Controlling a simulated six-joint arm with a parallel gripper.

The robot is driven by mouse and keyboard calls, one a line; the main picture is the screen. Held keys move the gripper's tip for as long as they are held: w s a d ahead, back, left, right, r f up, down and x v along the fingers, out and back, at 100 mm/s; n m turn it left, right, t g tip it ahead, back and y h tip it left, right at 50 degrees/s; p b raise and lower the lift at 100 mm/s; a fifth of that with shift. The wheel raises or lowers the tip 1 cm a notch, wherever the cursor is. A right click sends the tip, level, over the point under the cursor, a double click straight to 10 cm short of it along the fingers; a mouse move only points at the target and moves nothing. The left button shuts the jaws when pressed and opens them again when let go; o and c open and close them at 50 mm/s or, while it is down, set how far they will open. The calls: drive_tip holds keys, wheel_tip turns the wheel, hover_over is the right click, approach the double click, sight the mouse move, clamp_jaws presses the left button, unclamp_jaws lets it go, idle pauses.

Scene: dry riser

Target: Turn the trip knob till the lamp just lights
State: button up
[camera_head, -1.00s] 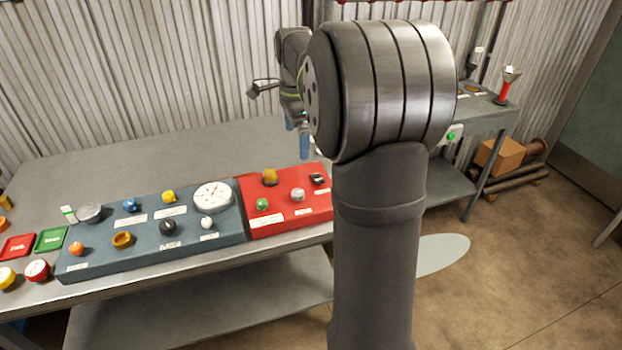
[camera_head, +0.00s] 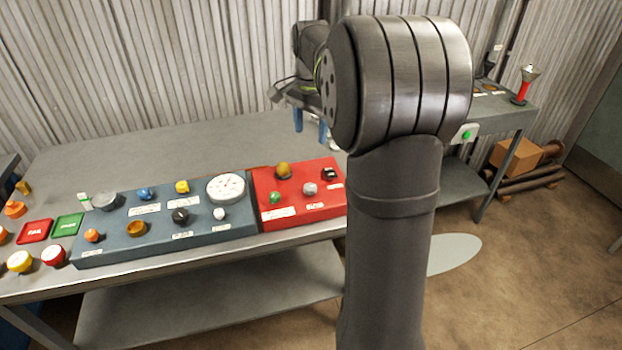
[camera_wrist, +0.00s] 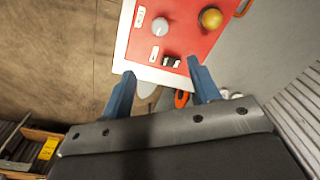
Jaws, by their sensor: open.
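The red panel (camera_head: 298,216) on the bench carries a pale grey knob (camera_head: 310,188), an amber dome (camera_head: 283,171), a small green part (camera_head: 275,197) and a black switch (camera_head: 329,173). The labels are too small to read, so I cannot tell for sure which is the trip knob. The amber dome looks like a lamp and shows no clear glow. My gripper (camera_head: 310,124) is open and empty, above and behind the panel's right end. In the wrist view, my open blue fingers (camera_wrist: 163,86) point toward the grey knob (camera_wrist: 159,26), with the switch (camera_wrist: 172,61) nearer.
A blue-grey panel (camera_head: 110,250) with a white dial (camera_head: 226,187) and several knobs adjoins on the left. Red and green trays (camera_head: 36,231) lie further left. The rear bench top is clear.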

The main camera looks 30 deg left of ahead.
sight(310, 186)
drive_tip(key=f+n, duration=1.8)
drive_tip(key=n, duration=0.1)
drive_tip(key=shift+w+a+f, duration=0.25)
drive_tip(key=shift+w+a, duration=0.05)
drive_tip(key=shift+w, duration=0.1)
drive_tip(key=c, duration=1)
